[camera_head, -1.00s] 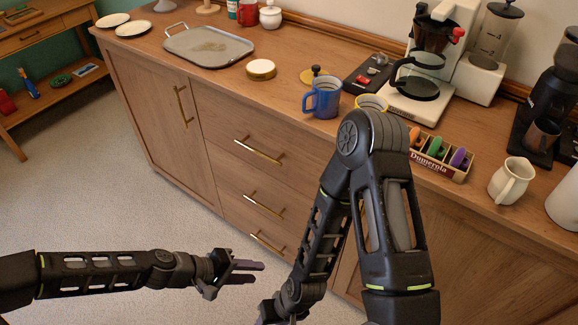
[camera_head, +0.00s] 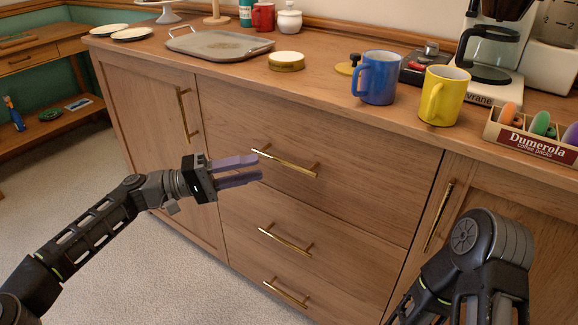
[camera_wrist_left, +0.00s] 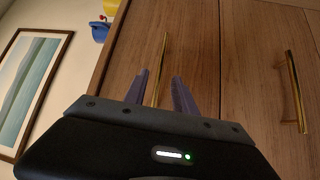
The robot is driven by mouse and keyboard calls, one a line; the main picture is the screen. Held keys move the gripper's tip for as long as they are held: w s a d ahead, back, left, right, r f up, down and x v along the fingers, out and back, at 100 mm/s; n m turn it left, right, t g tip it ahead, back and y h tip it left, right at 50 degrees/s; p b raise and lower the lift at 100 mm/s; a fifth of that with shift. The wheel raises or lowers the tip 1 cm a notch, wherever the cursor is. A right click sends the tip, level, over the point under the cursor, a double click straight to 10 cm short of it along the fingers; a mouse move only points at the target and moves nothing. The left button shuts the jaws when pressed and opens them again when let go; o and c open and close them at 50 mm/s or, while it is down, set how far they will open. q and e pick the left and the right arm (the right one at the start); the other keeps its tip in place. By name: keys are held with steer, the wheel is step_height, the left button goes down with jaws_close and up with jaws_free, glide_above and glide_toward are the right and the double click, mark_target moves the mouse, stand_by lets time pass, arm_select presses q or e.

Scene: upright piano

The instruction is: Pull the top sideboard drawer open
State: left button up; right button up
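The top drawer (camera_head: 350,170) of the wooden sideboard is closed, with its front flush. Its brass bar handle (camera_head: 284,164) runs across the upper part of the front. My left gripper (camera_head: 258,167) is open and empty, with its purple fingers pointing at the left end of this handle. In the left wrist view, the handle (camera_wrist_left: 164,52) appears lined up with the gap between the two spread fingers (camera_wrist_left: 159,76). I cannot tell whether they touch it. My right gripper is out of view; only part of that arm shows at the lower right.
Two lower drawers have brass handles (camera_head: 285,241). A cabinet door (camera_head: 150,130) flanks them on the left. On top stand a blue mug (camera_head: 377,78), a yellow mug (camera_head: 443,97), a tray (camera_head: 218,44) and a coffee maker (camera_head: 490,50). Open carpet (camera_head: 120,270) lies in front.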

mark_target(283, 160)
arm_select(q)
steer(key=d, duration=0.2)
steer(key=d+b, duration=0.1)
steer(key=d, duration=0.2)
steer(key=w+d+r+b, duration=0.1)
steer(key=d, duration=0.1)
steer(key=shift+d, duration=0.4)
jaws_close()
stand_by(1.2)
